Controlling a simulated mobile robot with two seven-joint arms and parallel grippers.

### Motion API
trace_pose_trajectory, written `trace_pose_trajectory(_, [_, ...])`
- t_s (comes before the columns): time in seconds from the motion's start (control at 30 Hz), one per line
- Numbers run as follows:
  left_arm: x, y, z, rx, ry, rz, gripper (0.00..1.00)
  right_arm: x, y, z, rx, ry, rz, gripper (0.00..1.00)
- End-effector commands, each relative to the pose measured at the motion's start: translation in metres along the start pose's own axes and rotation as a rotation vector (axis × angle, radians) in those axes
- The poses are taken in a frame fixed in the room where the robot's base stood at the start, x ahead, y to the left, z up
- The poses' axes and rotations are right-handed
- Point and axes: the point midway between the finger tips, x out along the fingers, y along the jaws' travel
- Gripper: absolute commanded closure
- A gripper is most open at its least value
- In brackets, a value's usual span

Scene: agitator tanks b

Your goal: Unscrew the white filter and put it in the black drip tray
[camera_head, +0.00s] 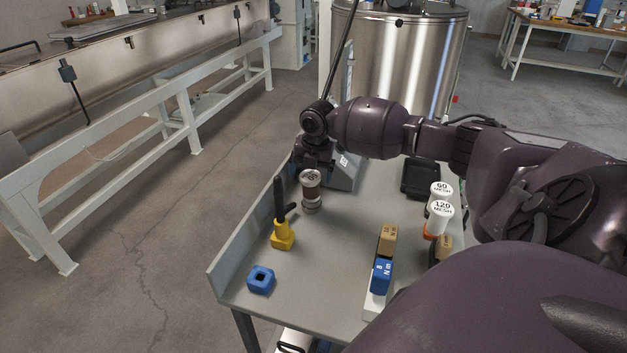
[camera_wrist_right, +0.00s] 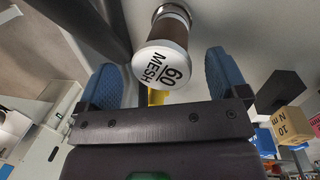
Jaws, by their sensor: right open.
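A filter (camera_head: 311,190) with a pale round top and a brown band stands upright on a metal fitting on the grey table. The right wrist view shows its white cap marked "60 MESH" (camera_wrist_right: 167,64), with the brown band and metal behind it. My right gripper (camera_head: 315,155) is open just behind the filter in the head view. In the right wrist view its blue fingers (camera_wrist_right: 163,66) are apart, with the cap between them and a gap on each side. The black drip tray (camera_head: 420,179) lies right of the gripper, partly hidden by my arm. My left gripper is out of view.
White cylinders marked "60 MESH" (camera_head: 441,188) and "120 MESH" (camera_head: 441,209) stand at the table's right. Nearby are a tan block (camera_head: 388,239), a blue block (camera_head: 381,276), a yellow tool with a black handle (camera_head: 283,235) and a blue square piece (camera_head: 261,279). The table's middle is clear.

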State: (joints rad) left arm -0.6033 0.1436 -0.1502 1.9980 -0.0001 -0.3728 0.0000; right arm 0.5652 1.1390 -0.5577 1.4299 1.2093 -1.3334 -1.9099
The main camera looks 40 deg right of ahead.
Motion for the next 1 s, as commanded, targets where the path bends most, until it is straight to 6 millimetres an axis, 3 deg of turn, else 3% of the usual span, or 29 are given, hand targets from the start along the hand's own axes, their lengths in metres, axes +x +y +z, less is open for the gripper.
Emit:
trace_pose_trajectory(0.1, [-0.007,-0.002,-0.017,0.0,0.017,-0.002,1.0,-0.008,0.002,0.0,0.12,-0.017,-0.003,0.08])
trace_pose_trajectory(0.73, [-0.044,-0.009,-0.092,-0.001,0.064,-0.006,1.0,-0.006,0.001,0.001,0.776,-0.102,-0.055,0.08])
trace_pose_trajectory(0.87, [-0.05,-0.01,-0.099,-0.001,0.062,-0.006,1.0,-0.005,0.0,0.001,0.892,-0.117,-0.064,0.08])
trace_pose_trajectory(1.0, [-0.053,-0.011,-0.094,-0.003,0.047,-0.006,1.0,-0.003,0.0,0.001,0.956,-0.126,-0.067,0.08])
